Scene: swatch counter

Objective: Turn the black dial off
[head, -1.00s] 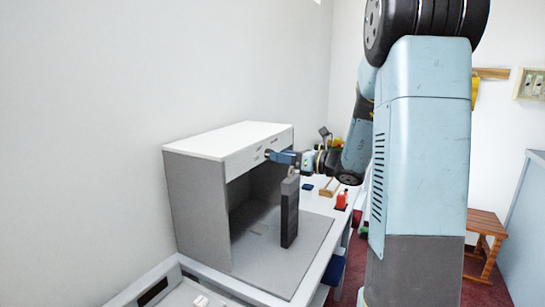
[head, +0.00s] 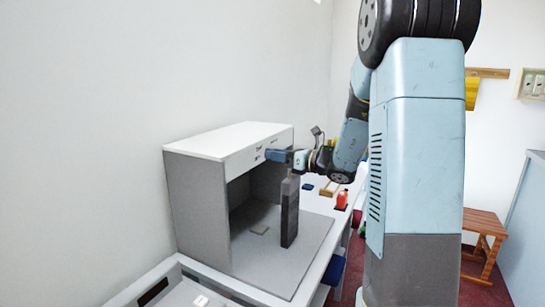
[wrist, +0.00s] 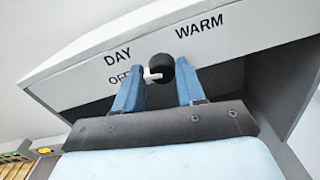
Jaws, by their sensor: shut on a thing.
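The black dial (wrist: 161,67) sits on the white front panel (wrist: 82,72) of the booth, under the words DAY and WARM and to the right of OFF. Its white pointer points left and slightly down, toward the OFF side. My gripper (wrist: 160,76) has its two blue fingers on either side of the dial and is shut on it. In the head view my gripper (head: 272,155) is at the booth's front panel (head: 245,160), and it hides the dial there.
The booth's open bay (head: 242,203) has a flat patch (head: 259,230) on its floor. A red item (head: 342,199) and a wooden rack (head: 329,189) lie farther back on the counter.

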